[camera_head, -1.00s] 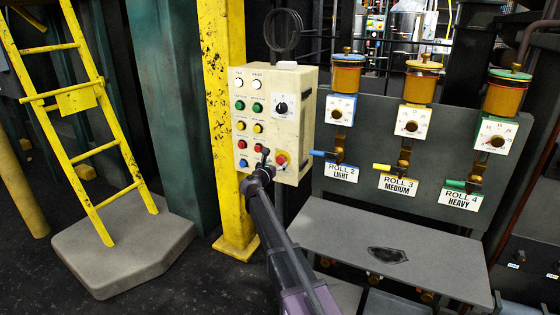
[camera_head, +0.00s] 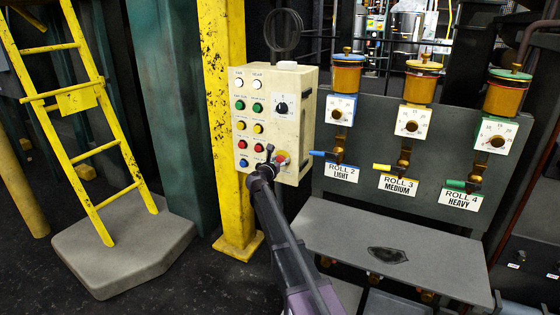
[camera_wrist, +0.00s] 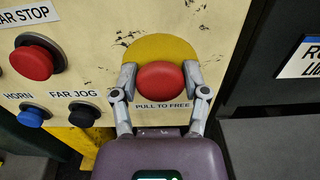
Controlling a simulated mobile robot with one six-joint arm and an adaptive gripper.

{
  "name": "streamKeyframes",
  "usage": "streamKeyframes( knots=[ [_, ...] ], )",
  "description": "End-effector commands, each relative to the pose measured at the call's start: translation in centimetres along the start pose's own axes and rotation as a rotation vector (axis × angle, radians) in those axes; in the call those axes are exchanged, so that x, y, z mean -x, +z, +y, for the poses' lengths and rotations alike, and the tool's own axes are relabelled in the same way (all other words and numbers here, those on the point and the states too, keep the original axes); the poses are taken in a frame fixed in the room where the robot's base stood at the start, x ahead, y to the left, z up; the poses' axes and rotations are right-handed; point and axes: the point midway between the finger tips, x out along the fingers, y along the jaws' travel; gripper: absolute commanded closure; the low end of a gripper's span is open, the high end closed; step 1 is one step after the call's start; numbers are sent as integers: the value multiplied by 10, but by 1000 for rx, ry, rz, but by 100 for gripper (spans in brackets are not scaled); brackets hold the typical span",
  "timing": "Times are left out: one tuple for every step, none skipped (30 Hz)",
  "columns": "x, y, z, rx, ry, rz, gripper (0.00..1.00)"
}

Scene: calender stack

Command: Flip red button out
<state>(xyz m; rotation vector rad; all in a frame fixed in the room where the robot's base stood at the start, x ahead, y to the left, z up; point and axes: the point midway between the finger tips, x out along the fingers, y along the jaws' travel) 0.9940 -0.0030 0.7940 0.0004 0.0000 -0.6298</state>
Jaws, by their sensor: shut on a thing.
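The red button (camera_wrist: 160,82) sits on a yellow round plate (camera_wrist: 160,48) at the lower right of the cream control box (camera_head: 296,125). A "PULL TO FREE" label is below it in the wrist view. My gripper (camera_wrist: 160,80) has a finger on each side of the red button and is shut on it. In the head view my gripper (camera_head: 270,160) reaches up to the box and partly covers the red button (camera_head: 281,158). Whether the button is in or out cannot be told.
In the wrist view another red button (camera_wrist: 35,60) is at left, with a blue button (camera_wrist: 31,117) and a dark button (camera_wrist: 84,115) below it. A yellow post (camera_head: 222,60) stands behind the box. A grey panel with dials (camera_head: 400,150) is at right.

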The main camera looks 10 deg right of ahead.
Motion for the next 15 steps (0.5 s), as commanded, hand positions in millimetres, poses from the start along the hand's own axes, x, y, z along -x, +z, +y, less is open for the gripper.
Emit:
streamKeyframes(
  knots=[
    [-1, 0, 0, 1, 0, -1, 100],
    [-1, 0, 0, 1, 0, -1, 100],
    [0, 0, 0, 1, 1, -1, 100],
    [1, 0, 0, 1, 1, -1, 100],
    [3, 0, 0, 1, 1, -1, 100],
    [7, 0, 0, 1, 2, -1, 100],
    [10, 0, 0, 1, 2, -1, 100],
    [13, 0, 0, 1, 2, -1, 100],
    [16, 0, 0, 1, 2, -1, 100],
    [18, 0, 0, 1, 2, -1, 100],
    [19, 0, 0, 1, 2, -1, 100],
    [20, 0, 0, 1, 1, -1, 100],
    [20, 0, 0, 1, 1, 0, 100],
    [20, 0, 0, 1, 1, 0, 100],
    [20, 0, 0, 1, 1, 0, 100]
  ],
)
